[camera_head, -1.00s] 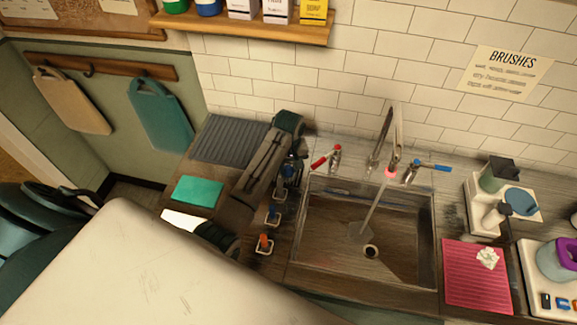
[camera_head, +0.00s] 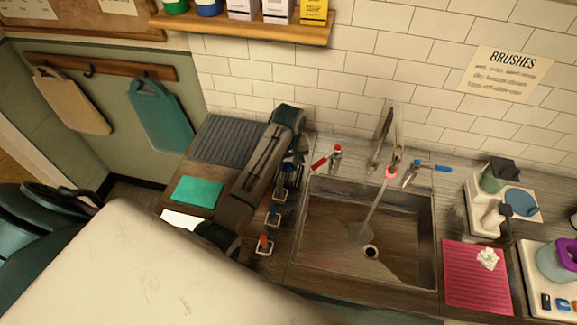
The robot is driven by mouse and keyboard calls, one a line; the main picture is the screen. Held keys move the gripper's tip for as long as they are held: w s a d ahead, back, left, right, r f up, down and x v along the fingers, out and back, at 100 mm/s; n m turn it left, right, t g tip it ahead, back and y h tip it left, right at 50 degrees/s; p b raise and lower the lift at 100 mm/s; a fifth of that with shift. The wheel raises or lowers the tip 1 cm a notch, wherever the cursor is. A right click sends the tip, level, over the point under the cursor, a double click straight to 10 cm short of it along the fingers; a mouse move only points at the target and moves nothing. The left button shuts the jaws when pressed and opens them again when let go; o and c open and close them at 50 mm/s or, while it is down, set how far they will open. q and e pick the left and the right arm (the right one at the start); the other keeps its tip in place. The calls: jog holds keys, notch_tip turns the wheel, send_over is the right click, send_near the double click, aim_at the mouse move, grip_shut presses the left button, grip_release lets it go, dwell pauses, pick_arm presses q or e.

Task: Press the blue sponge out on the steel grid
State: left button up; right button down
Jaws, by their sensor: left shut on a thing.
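My left arm reaches over the counter left of the sink, and its gripper (camera_head: 289,181) points down there, mostly behind the arm's own dark links. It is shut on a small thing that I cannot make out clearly. I cannot pick out a blue sponge with certainty. Below the gripper, a small blue piece (camera_head: 273,212) and an orange piece (camera_head: 264,241) stand on the counter, each with a pale square frame. I cannot tell a steel grid for sure; a dark grey ribbed mat (camera_head: 228,139) lies at the back left. My right gripper is out of view.
The sink (camera_head: 322,225) is right of the gripper, with water running from the tap (camera_head: 382,140). A teal cloth (camera_head: 197,190) lies left of my arm. A pink mat (camera_head: 476,275) and white trays (camera_head: 544,300) are at the right.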

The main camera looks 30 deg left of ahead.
aim_at(288, 166)
pick_arm(q)
jog(key=shift+r, duration=2.3)
jog(key=shift+f, duration=0.15)
jog(key=shift+f, duration=0.6)
jog(key=shift+f+b, duration=0.8)
jog(key=shift+f, duration=1.4)
jog(key=shift+f, duration=0.4)
jog(key=shift+s+f, duration=0.1)
jog(key=shift+f, duration=0.05)
